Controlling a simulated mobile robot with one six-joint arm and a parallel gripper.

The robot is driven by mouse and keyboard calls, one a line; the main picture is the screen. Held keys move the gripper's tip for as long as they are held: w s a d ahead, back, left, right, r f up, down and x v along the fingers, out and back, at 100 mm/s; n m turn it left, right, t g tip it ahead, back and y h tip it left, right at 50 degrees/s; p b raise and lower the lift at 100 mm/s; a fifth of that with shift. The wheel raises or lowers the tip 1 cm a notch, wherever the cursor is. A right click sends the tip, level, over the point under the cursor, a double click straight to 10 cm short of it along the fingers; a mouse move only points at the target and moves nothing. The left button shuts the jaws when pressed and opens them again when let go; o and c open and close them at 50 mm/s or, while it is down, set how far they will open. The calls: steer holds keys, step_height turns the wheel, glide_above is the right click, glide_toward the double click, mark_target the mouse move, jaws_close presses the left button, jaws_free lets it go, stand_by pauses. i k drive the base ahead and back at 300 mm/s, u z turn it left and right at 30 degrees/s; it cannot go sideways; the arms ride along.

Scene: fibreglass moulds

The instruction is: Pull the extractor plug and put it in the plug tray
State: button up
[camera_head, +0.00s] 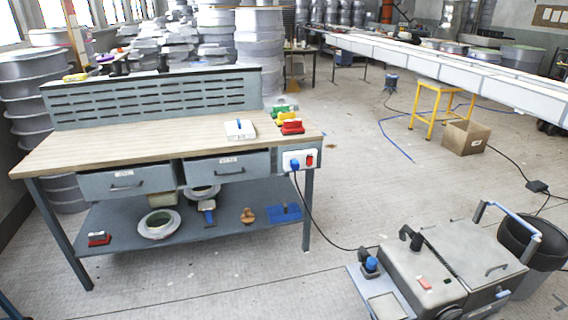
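A blue plug (295,165) sits in a white socket panel (288,156) on the right front end of the workbench. A dark cable (318,225) hangs from it and runs over the floor towards a grey machine (430,264) at the lower right. A red part (309,160) sits beside the blue plug on the same panel; I cannot tell whether it is a plug or a switch. No tray is clearly marked for plugs. A flat blue piece (284,214) lies on the lower shelf, and a small white flat item (240,129) lies on the bench top. My gripper is not in view.
The workbench (130,148) has two drawers and a lower shelf with rolls and tools. Red, yellow and green items (289,118) stand at its right end. A cardboard box (466,137) and yellow stand (433,105) are further back.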

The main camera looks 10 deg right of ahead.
mark_target(293, 164)
steer(key=u, duration=0.85)
steer(key=i, duration=0.9)
steer(key=u, duration=0.55)
